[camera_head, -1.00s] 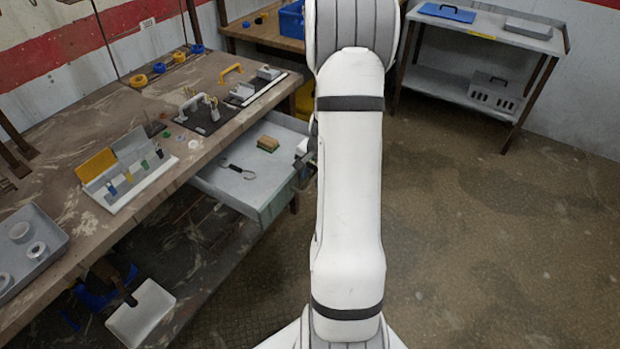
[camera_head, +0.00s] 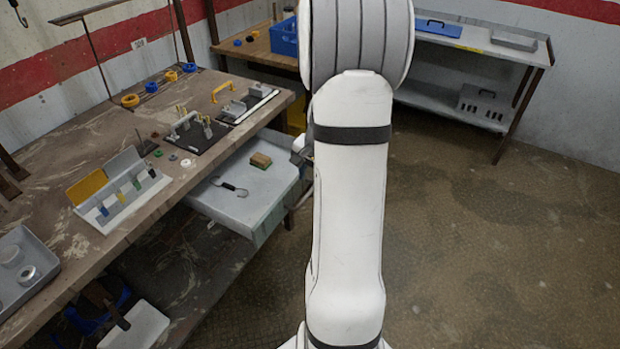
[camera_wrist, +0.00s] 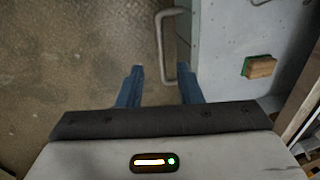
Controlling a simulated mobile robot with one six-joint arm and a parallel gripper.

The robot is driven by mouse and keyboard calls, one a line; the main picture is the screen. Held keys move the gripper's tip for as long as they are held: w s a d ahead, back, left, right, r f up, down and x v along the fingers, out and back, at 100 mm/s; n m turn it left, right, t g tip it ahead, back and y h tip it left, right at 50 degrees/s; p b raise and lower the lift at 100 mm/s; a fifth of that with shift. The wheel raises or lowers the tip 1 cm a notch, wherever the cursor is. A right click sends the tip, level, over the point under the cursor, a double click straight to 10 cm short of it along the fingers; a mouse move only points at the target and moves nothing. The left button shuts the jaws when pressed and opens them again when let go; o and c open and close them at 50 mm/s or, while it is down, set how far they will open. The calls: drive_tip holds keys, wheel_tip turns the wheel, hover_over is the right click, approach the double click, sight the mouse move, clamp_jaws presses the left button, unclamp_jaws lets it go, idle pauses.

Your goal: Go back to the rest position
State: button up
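My gripper (camera_wrist: 160,88) shows in the wrist view with its two blue fingers spread apart and nothing between them. It is near the bar handle (camera_wrist: 163,45) of the open drawer; whether it touches the handle I cannot tell. The drawer (camera_head: 212,204) is pulled out from under the workbench, and its floor also shows in the wrist view (camera_wrist: 222,60). In the drawer lie a green and tan block (camera_head: 260,160) and a dark-handled ring tool (camera_head: 230,187). In the head view my arm hides most of my gripper.
The workbench (camera_head: 75,245) on the left carries a rack with coloured tags (camera_head: 122,195), a dark tool mat (camera_head: 190,148) and a grey tray (camera_head: 45,250). A metal shelf table (camera_head: 520,50) stands at the back right. The floor on the right is clear.

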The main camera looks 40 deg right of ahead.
idle(0.4)
drive_tip(key=s+a+r+n, duration=0.4)
drive_tip(key=a+r+n, duration=0.45)
drive_tip(key=a, duration=0.65)
drive_tip(key=s+a+r+n, duration=0.4)
drive_tip(key=s+a, duration=0.4)
drive_tip(key=s, duration=0.2)
drive_tip(key=shift+s+a+r+n+t+h, duration=0.3)
drive_tip(key=shift+s+a+r+n+h, duration=0.1)
drive_tip(key=shift+r, duration=0.2)
